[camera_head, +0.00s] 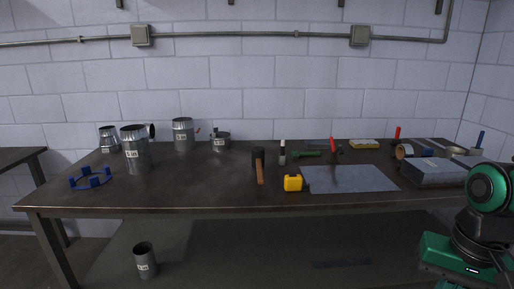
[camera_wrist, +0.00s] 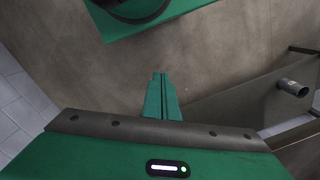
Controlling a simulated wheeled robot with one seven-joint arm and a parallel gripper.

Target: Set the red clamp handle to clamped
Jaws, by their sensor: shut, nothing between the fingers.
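An upright red handle (camera_head: 397,133) stands at the back right of the workbench, behind a grey metal box. A second red-handled thing (camera_head: 333,145) stands near the back edge of the flat metal sheet. The picture is too small to tell for sure which is the clamp handle, or its setting. My gripper (camera_wrist: 161,97) shows in the wrist view with its green fingers together and nothing between them. It is away from both red handles, which do not show in the wrist view. In the head view my arm is at the lower right, and the fingertips cannot be made out.
The workbench (camera_head: 210,188) holds several metal duct pieces (camera_head: 136,155), a blue ring-like piece (camera_head: 90,178), a hammer (camera_head: 259,165), a yellow tape measure (camera_head: 292,183), the metal sheet (camera_head: 350,180) and the grey box (camera_head: 432,172). A metal cylinder (camera_head: 145,262) stands below, at the left.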

